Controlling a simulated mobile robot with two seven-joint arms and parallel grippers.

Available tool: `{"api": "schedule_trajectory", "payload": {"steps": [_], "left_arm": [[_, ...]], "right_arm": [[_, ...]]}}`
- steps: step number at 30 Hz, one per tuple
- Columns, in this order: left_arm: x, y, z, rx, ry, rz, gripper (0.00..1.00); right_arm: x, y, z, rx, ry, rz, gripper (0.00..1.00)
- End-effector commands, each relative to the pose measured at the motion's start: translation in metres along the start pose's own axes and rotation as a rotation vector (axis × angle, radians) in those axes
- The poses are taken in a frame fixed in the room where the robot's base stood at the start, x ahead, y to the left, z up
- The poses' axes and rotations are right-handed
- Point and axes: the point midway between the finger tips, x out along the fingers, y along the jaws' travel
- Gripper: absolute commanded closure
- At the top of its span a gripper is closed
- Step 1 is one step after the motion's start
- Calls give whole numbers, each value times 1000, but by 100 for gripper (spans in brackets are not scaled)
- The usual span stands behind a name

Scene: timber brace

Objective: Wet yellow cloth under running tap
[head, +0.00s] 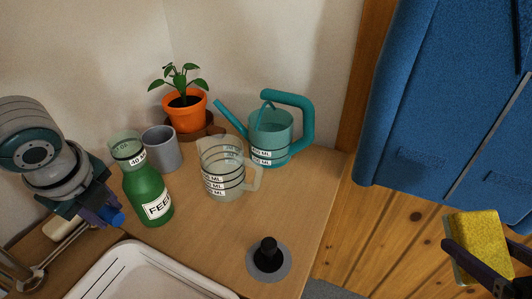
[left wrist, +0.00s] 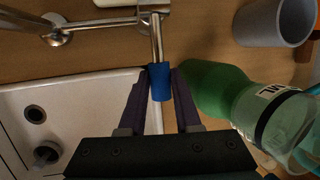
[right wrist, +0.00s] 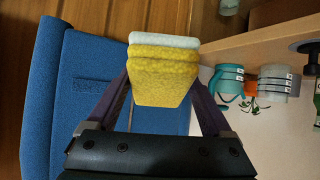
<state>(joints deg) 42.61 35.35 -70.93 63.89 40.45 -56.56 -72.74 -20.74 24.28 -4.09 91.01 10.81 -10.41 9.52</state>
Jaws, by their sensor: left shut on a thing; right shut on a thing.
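The yellow cloth (head: 478,245) is a thick folded pad with a pale layer at one edge. My right gripper (head: 482,262) is shut on it, in the air over the wooden floor at the right. The right wrist view shows the cloth (right wrist: 164,78) between both fingers. The tap (head: 28,276) is chrome, at the lower left; its lever ends in a blue tip (left wrist: 160,82). My left gripper (left wrist: 160,76) is shut on this blue tip. The white sink (head: 150,272) is partly cut off at the bottom. No water stream is visible.
A green bottle (head: 150,196) stands close beside my left gripper. A grey mug (head: 163,150), a clear jug (head: 222,172), a teal watering can (head: 270,135) and a potted plant (head: 184,112) stand behind. A black knob (head: 268,252) is right of the sink. A blue garment (head: 440,110) hangs at the right.

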Motion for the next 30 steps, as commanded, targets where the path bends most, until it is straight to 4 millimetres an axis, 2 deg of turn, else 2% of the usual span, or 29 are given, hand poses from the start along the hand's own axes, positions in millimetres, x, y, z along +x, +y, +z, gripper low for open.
{"api": "schedule_trajectory", "payload": {"steps": [1,2,9,20,23,30], "left_arm": [[1,1,0,3,-2,3,100],[1,1,0,3,-2,3,67],[1,1,0,2,0,3,40],[-6,0,0,3,1,2,38],[-18,-1,1,3,1,2,38],[-59,-1,2,3,2,3,38]], "right_arm": [[0,0,0,0,1,0,60],[0,0,0,0,1,0,60],[0,0,0,0,1,0,60],[-4,0,-6,0,1,0,60],[-11,1,-18,0,1,0,60],[-37,4,-61,0,1,0,60]]}}
